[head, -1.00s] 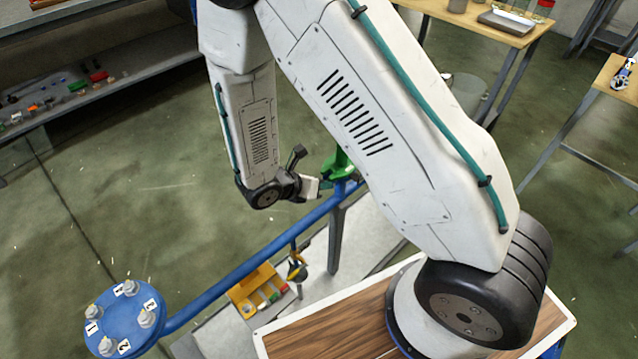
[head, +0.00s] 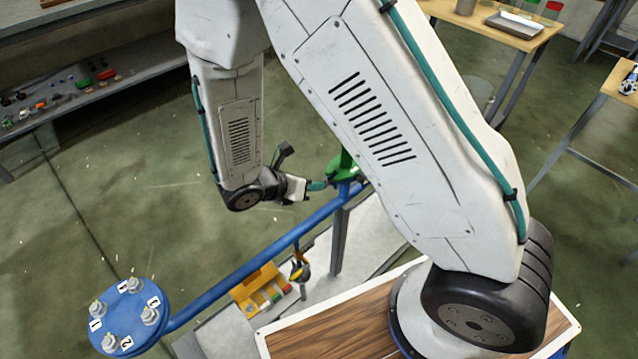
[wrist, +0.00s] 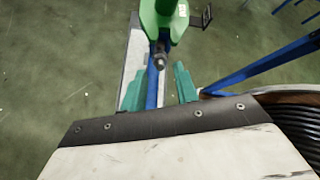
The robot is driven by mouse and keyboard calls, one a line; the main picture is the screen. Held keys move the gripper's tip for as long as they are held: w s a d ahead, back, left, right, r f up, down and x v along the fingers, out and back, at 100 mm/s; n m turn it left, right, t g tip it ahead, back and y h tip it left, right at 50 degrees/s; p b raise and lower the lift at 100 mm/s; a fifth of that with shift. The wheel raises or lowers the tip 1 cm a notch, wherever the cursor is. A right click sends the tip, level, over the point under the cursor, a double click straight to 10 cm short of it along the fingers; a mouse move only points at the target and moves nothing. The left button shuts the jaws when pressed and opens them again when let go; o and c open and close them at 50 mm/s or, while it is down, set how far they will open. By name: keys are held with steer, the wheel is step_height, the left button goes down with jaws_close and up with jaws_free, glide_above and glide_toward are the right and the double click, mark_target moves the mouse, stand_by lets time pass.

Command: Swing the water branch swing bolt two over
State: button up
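A green fitting (head: 344,166) sits on the far end of the blue pipe, partly hidden by my arm in the head view. In the wrist view the green fitting (wrist: 163,22) is at the top centre, with a grey metal bolt end (wrist: 159,60) at its lower edge. My gripper (head: 322,185) is just left of the fitting. In the wrist view its two teal fingers (wrist: 159,84) stand apart, with the bolt end a little beyond and between their tips. No thing is held. I cannot tell whether a finger touches the bolt.
A blue flange (head: 130,340) with several numbered bolts ends the blue pipe (head: 240,272) at lower left. A grey post (head: 339,240) supports the pipe. Benches stand upper left and right; open floor is at left.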

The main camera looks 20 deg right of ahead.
steer(key=shift+v, duration=0.85)
steer(key=shift+c, duration=0.2)
